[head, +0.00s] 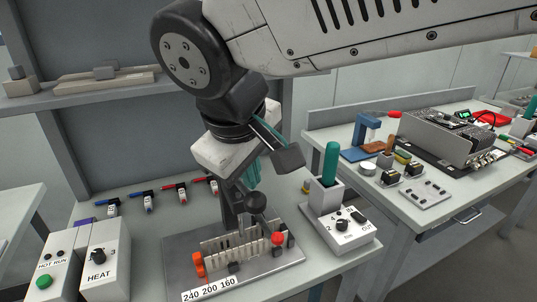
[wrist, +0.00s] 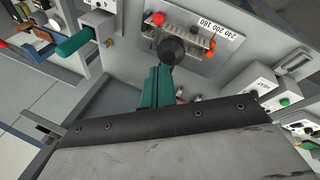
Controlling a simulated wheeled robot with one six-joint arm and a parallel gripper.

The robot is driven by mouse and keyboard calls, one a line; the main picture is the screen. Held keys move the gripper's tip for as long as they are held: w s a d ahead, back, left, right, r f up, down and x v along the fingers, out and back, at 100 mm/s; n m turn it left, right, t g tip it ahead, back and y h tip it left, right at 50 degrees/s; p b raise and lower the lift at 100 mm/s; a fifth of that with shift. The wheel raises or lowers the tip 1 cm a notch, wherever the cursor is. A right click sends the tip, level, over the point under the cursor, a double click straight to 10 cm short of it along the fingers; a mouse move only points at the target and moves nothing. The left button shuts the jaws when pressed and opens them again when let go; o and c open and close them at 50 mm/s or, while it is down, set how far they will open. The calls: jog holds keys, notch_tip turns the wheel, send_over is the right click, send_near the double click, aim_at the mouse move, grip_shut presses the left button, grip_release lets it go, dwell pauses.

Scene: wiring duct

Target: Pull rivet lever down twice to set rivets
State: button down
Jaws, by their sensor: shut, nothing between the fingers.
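A grey fixture plate (head: 178,262) on the bench carries a comb-like slotted duct piece (head: 225,246), an orange clip, a red knob (head: 278,239) and a label reading 240 200 160. A black ball knob (head: 257,201), which looks like the rivet lever's end, stands above this fixture beside a dark post. My gripper (head: 251,184) has teal fingers that are shut and empty, pointing down just above and behind the knob. In the wrist view the fingertips (wrist: 160,70) lie right beside the black knob (wrist: 172,50). I cannot tell whether they touch it.
A box with a teal handle (head: 331,165) and dial stands right of the fixture. The HEAT box (head: 105,272) and a HOT RUN box with a green button stand left. Several red and blue tools (head: 176,192) lie behind. Another bench (head: 417,218) with equipment is at right.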

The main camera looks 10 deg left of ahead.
notch_tip(320, 180, down, 6)
jog(key=s+d, duration=0.1)
jog(key=s, duration=0.1)
jog(key=shift+s+d, duration=0.25)
jog(key=shift+d, duration=0.05)
dwell(4.9)
jog(key=shift+r, duration=0.1)
dwell(0.4)
jog(key=shift+w+a+r, duration=0.45)
jog(key=shift+w+r, duration=0.25)
jog(key=shift+r, duration=0.9)
jog(key=shift+w+a+r, duration=0.4)
jog(key=shift+w+r, duration=0.25)
jog(key=shift+r, duration=0.95)
jog(key=shift+w+a+r, duration=0.45)
jog(key=shift+w+r, duration=0.25)
jog(key=shift+r, duration=0.9)
